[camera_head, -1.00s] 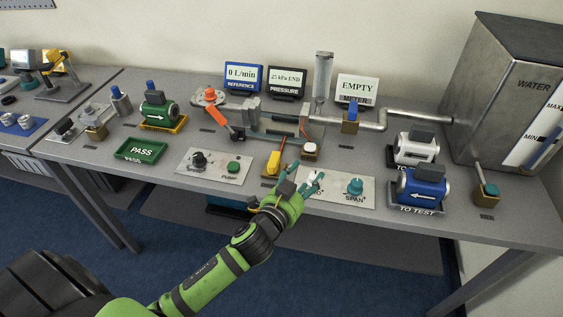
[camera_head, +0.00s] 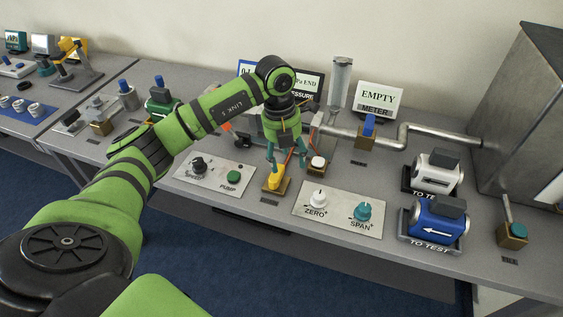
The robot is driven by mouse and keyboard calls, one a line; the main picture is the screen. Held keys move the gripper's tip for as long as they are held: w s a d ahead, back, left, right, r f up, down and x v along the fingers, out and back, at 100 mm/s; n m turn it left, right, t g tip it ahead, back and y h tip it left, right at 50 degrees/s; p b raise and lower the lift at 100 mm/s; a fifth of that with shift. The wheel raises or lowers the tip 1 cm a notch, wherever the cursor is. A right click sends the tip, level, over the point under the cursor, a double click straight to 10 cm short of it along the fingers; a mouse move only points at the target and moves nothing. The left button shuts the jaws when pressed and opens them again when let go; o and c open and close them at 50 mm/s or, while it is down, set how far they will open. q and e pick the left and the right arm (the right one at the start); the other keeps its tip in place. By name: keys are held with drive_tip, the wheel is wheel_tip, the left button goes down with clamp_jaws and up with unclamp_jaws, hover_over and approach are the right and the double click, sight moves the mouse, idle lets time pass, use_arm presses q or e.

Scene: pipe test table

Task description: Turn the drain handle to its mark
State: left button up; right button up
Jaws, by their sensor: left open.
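My left gripper (camera_head: 286,160) points down with its teal fingers open and apart. It is just above and slightly right of a yellow handle (camera_head: 275,178) on a small brass valve block near the table's front edge. I cannot tell whether the fingers touch the handle. The label in front of it is too small to read, so its name and mark are unclear. A blue handle (camera_head: 369,126) stands on the pipe valve behind, to the right. My right gripper is not in view.
A white-topped button block (camera_head: 317,164) stands close to the right of the gripper. The zero and span panel (camera_head: 338,213) lies in front of it. The pump panel (camera_head: 214,176) is to the left. My left arm hides part of the piping and displays.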

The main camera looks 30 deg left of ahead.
sight(276, 178)
use_arm(q)
drive_tip(key=a, duration=0.1)
drive_tip(key=a+y, duration=0.1)
drive_tip(key=shift+a+r+n, duration=0.3)
drive_tip(key=shift+r, duration=0.1)
drive_tip(key=shift+s+a, duration=0.1)
drive_tip(key=shift+a, duration=0.25)
wheel_tip(276, 178, down, 6)
drive_tip(key=shift+s+r+p, duration=0.1)
drive_tip(key=shift+r+p, duration=0.1)
drive_tip(key=shift+p, duration=0.8)
drive_tip(key=shift+f, duration=0.55)
drive_tip(key=shift+c, duration=0.4)
drive_tip(key=c, duration=1.1)
